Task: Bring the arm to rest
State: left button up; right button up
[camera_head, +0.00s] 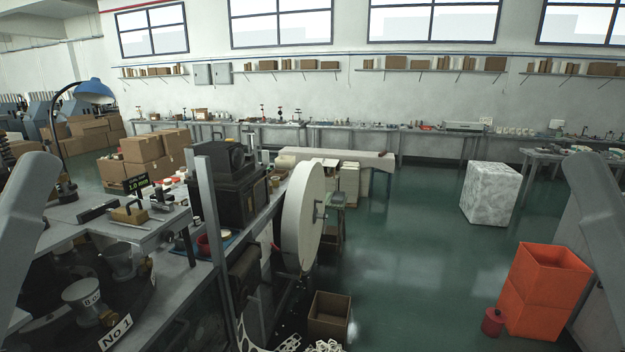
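A grey link of my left arm (28,215) stands slanted along the left edge of the head view. A grey link of my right arm (597,205) stands slanted along the right edge. Neither gripper shows; both lie outside the picture, so I cannot see whether they hold anything. Both visible links appear clear of the machine and the boxes.
A forming machine with a large white wheel (303,215) and a grey worktop (110,232) fills the left. An orange bin (532,312), a red canister (492,322) and a wrapped white block (490,193) stand right. An open carton (329,318) is front centre. Green floor between is clear.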

notch_tip(320, 180, up, 31)
jog(key=p, duration=2.8)
jog(key=shift+r, duration=0.2)
